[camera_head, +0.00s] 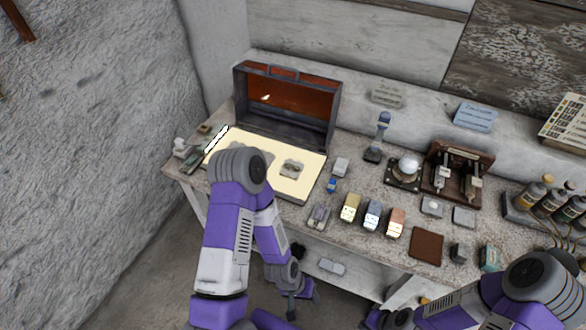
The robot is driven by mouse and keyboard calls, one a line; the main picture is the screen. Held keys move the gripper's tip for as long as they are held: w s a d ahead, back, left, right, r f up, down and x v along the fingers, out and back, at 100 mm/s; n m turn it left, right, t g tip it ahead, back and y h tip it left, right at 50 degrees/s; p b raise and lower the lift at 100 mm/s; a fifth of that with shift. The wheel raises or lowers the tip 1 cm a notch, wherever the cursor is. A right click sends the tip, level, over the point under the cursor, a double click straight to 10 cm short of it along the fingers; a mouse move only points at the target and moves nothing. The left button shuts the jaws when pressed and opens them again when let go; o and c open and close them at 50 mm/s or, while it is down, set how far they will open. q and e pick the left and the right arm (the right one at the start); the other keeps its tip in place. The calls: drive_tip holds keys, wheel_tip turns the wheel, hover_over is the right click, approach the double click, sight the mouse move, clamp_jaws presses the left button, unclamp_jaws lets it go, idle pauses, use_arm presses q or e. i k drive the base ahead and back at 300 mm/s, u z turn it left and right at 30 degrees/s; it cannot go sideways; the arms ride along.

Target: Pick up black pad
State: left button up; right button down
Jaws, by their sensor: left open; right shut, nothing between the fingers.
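No plainly black pad stands out in the head view. A flat dark brown square pad (427,247) lies on the worktable right of the centre, near its front edge. A small dark grey block (458,252) stands just right of it. My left gripper (303,301) hangs below and in front of the table's front edge, open and empty, left of the brown pad. My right gripper (377,319) is low at the bottom edge of the view, in front of the table and partly cut off; it is shut and holds nothing. Neither gripper touches the pad.
An open case (285,107) with a bright panel (310,178) fills the table's left side. Yellow (350,207), blue (372,214) and orange (396,222) blocks stand left of the pad. A wooden stand (458,172) and bottles (548,195) are behind and right.

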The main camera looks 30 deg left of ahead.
sight(460, 251)
drive_tip(key=u, duration=2.55)
drive_tip(key=k, duration=1.35)
drive_tip(key=z, duration=1.95)
